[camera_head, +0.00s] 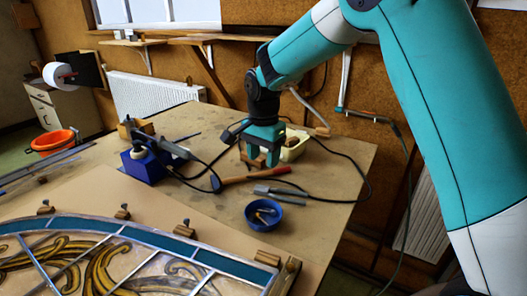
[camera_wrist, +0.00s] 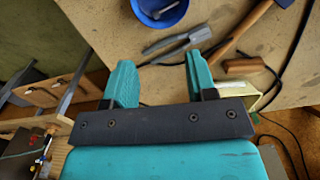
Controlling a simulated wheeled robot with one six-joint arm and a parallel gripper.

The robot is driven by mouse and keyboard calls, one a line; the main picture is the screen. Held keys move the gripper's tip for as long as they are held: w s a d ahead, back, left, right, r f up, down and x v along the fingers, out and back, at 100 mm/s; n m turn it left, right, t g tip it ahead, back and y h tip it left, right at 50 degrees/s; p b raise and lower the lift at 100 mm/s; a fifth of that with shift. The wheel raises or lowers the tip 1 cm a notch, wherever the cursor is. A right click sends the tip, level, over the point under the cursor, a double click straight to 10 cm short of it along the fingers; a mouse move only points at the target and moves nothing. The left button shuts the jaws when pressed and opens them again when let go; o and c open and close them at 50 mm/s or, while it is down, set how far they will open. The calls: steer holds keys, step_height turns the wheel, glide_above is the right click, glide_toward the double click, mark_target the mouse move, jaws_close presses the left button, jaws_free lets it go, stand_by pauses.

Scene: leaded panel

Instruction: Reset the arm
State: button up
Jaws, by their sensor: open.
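My teal gripper (camera_head: 262,158) hangs over the far right part of the workbench (camera_head: 325,185) in the head view, pointing down. In the wrist view my gripper (camera_wrist: 158,78) shows its two teal fingers spread apart, with nothing between them. Pliers with grey handles (camera_wrist: 180,42) lie on the bench beyond the fingertips. A hammer (camera_wrist: 240,30) with a wooden handle lies beside the right finger. My arm comes in from the right side of the head view.
A leaded glass panel (camera_head: 125,232) lies at the front left, held by several wooden blocks. A blue bowl (camera_head: 264,214), a blue box (camera_head: 143,166) with a dark tool, a cream container (camera_head: 294,146) and black cables crowd the bench. Its right front area is clear.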

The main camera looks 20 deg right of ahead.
steer(key=s+a+r+n+y, duration=0.1)
steer(key=s+a+r+n, duration=0.3)
steer(key=s, duration=0.4)
steer(key=s+a+r+n+y, duration=0.1)
steer(key=s+r+n, duration=0.3)
steer(key=s+n, duration=0.3)
steer(key=s+a+n+y, duration=0.2)
steer(key=s+n, duration=0.6)
steer(key=s, duration=0.7)
steer(key=shift+s+a, duration=0.35)
